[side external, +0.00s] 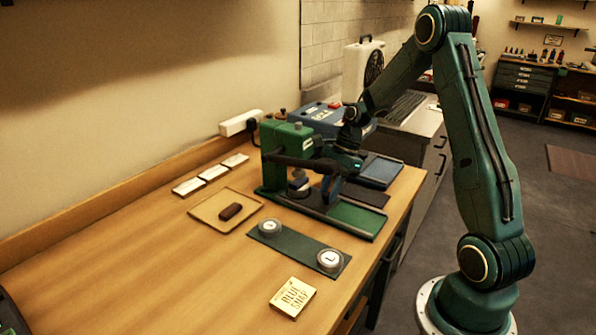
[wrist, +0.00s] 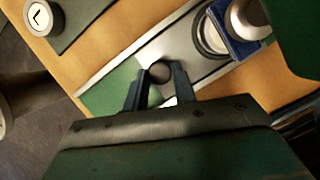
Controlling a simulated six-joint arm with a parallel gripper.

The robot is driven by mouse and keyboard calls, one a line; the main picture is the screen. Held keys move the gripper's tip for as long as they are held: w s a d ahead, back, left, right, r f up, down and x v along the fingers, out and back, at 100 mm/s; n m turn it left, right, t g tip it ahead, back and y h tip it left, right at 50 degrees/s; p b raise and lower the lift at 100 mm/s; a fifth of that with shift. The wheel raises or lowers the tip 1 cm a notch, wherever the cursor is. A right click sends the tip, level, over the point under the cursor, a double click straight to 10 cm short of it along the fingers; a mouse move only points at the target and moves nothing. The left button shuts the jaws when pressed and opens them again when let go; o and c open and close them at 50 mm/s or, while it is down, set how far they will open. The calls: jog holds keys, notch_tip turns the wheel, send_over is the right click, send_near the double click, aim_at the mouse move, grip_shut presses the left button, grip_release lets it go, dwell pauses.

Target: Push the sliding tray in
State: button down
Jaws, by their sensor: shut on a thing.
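The sliding tray (wrist: 190,72) is a flat grey metal plate in a green base (wrist: 108,97), with a dark round knob (wrist: 160,71) at its near end. My gripper (wrist: 159,84) has its two fingers on either side of the knob and is shut on it. In the side view my gripper (side external: 329,192) is low over the base, in front of the green press (side external: 287,140). A dark ring (wrist: 211,40) sits on the tray beside a blue block with a silver cylinder (wrist: 246,20). My gripper partly hides the tray in the side view.
A dark green mat (side external: 297,250) with two round marked pieces lies in front. A wooden tray (side external: 205,212) holds a brown piece. A yellow card box (side external: 293,297) is near the front edge. A dark blue tray (side external: 381,170) lies right of the press.

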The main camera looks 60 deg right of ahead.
jog(key=c, duration=1.1)
grip_release()
jog(key=shift+w, duration=0.25)
jog(key=shift+c, duration=0.2)
jog(key=v, duration=1.4)
jog(key=shift+s+a, duration=0.1)
jog(key=s+a+r+n+h, duration=0.1)
jog(key=s+a+r+n, duration=0.1)
jog(key=a+r+n, duration=0.3)
jog(key=s+a+n+t+h, duration=0.1)
jog(key=s+a+n, duration=0.1)
jog(key=a, duration=0.4)
jog(key=s+a+r+n+h, duration=0.1)
jog(key=s+a+r+n, duration=0.1)
jog(key=a+r+n, duration=0.3)
jog(key=s+a+f+n+t, duration=0.1)
jog(key=s+a+n, duration=0.2)
jog(key=s+n, duration=0.2)
jog(key=s+a+f+n+t+h, duration=0.1)
jog(key=s+a+f+n+t, duration=0.1)
jog(key=s+n, duration=0.3)
jog(key=s+a, duration=0.1)
jog(key=s, duration=0.1)
jog(key=shift+s+a+f+n, duration=0.2)
jog(key=shift+s+a+n, duration=0.1)
